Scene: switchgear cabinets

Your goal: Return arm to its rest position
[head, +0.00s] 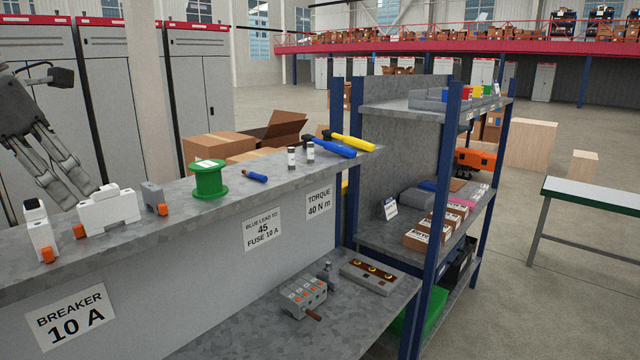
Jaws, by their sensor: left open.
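My left gripper (68,188) comes in from the left edge, above and behind the upper shelf. Its fingers point down and to the right, they are apart, and nothing shows between them. A white breaker-like block (108,210) stands on the shelf just in front of and to the right of the fingertips. I cannot tell from this view whether the fingertips touch the shelf edge. My right gripper is not in view.
The upper shelf (225,205) holds a white module (38,232), a small grey part (153,197), a green spool (208,179), and blue and yellow tools (335,147). A lower shelf (250,335) carries a terminal block (302,297). Grey cabinets (200,85) stand behind.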

